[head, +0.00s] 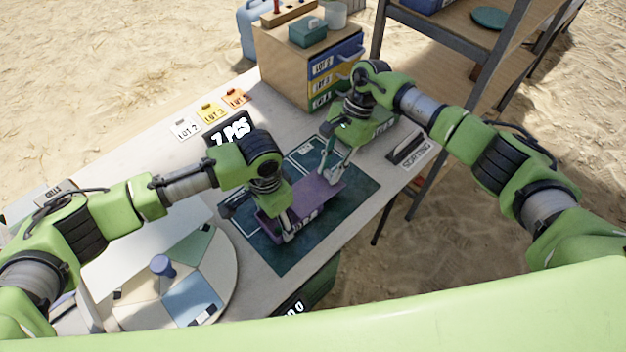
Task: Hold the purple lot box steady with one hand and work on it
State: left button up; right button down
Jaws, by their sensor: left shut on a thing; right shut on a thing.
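The purple lot box (317,199) lies on a dark green mat (341,222) on the table, with a pale label on its near side. My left gripper (286,232) is shut on the box at its near left end. My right gripper (325,172) is at the far right end of the box, with its fingers down at the box's edge. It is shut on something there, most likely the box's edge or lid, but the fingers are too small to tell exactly. My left wrist hides part of the box.
A wooden cabinet with blue, yellow and green lot drawers (335,66) stands at the back. Lot cards (211,113) lie left of it. A round sectioned tray (222,262) is at the front left. A shelf rack (456,45) stands behind right.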

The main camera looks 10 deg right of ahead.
jog(key=shift+w+d, duration=0.4)
jog(key=shift+d, duration=0.2)
jog(key=shift+w+d, duration=0.4)
jog(key=shift+d, duration=0.2)
jog(key=c, duration=1.8)
grip_release()
jog(key=v, duration=1.2)
jog(key=shift+s, duration=0.1)
